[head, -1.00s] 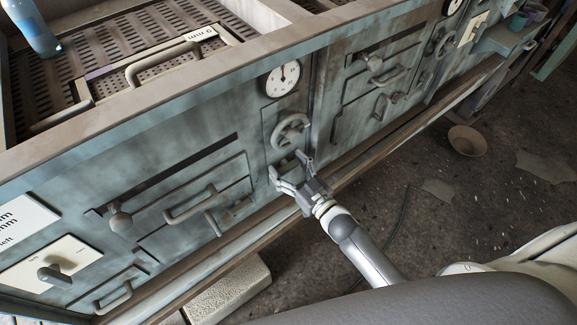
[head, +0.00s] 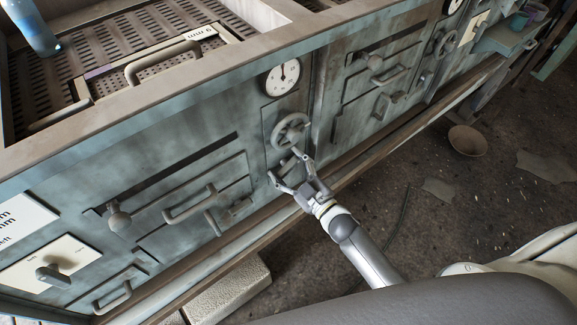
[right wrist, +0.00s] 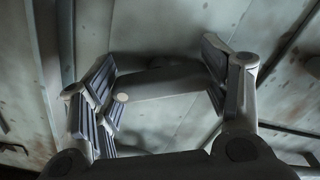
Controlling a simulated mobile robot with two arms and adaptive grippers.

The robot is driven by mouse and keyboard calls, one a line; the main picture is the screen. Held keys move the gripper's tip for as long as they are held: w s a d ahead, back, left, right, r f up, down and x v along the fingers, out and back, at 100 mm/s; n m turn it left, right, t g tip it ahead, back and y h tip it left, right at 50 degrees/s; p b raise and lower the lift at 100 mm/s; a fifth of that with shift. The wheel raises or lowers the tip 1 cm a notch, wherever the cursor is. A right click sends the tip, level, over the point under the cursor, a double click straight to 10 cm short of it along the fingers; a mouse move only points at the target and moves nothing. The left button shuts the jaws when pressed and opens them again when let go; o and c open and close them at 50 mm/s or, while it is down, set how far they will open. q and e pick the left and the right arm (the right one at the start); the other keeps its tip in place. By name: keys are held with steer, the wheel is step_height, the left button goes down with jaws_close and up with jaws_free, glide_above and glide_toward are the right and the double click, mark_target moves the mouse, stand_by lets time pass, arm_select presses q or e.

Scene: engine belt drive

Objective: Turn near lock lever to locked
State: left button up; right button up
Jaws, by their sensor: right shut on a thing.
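The near lock lever shows in the right wrist view as a plain grey bar (right wrist: 162,84) lying across the space between the two finger pads. In the head view my right gripper (head: 287,170) is at the teal cabinet front, just below a round handwheel (head: 291,131). There the fingers mostly hide the lever, so I cannot tell its exact angle.
A dial gauge (head: 283,77) is above the handwheel. Drawer handles (head: 190,204) and a knob (head: 119,218) stick out to the left. A ledge (head: 345,177) runs along the cabinet's foot. A bowl (head: 467,141) lies on the otherwise mostly open floor at right.

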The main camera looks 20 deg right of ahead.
steer(key=n+b, duration=0.1)
steer(key=n, duration=0.4)
steer(key=shift+f+n, duration=0.1)
steer(key=shift+n, duration=0.2)
steer(key=n+b, duration=0.2)
steer(key=n, duration=0.4)
steer(key=shift+n, duration=0.3)
steer(key=o, duration=1.1)
steer(key=v, duration=1.2)
